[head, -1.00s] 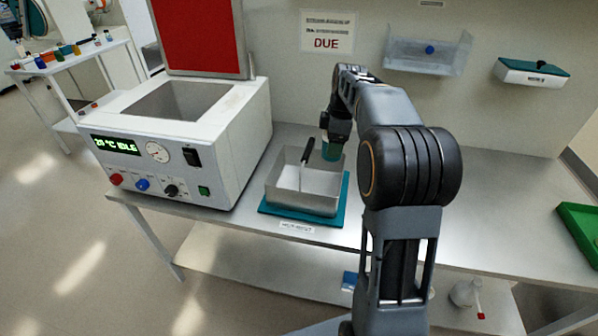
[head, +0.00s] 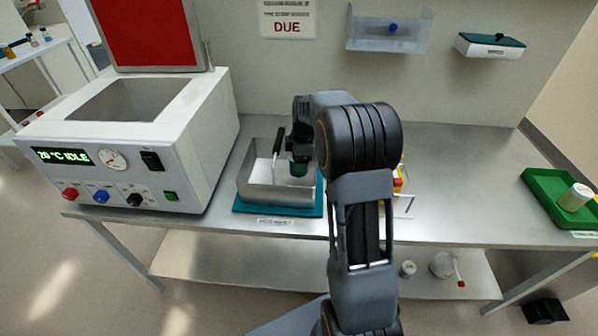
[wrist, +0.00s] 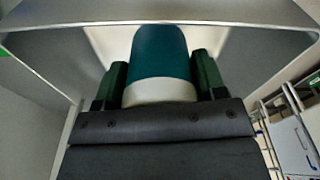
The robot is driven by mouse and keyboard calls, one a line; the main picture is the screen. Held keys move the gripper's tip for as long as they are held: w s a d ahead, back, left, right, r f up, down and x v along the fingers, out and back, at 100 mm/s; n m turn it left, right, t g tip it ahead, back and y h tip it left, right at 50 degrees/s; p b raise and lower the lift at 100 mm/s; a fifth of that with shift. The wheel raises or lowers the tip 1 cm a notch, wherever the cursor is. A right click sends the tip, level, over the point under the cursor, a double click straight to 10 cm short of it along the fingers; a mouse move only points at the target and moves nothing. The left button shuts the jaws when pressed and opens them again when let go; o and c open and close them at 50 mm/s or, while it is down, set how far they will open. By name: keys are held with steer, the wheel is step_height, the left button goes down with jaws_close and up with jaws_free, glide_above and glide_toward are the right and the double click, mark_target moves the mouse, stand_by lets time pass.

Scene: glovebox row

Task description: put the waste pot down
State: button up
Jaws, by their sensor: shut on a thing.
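The waste pot, a teal pot with a pale band, is between my gripper's fingers and fills the middle of the wrist view (wrist: 160,58). In the head view the pot (head: 298,170) hangs from my gripper (head: 299,158), at the right part of a square metal tray (head: 275,197). My gripper is shut on the pot, with a dark green finger on each side in the wrist view. The tray's rim and walls (wrist: 60,28) surround the pot there. I cannot tell whether the pot's base touches the tray floor.
The tray stands on a teal mat (head: 322,196) on the metal bench (head: 460,180). A white bath unit (head: 190,150) stands left. A green tray (head: 548,190) with a pale pot (head: 575,197) lies at right.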

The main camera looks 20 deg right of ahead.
steer(key=shift+f, duration=2.2)
steer(key=shift+f, duration=0.1)
steer(key=o, duration=1.1)
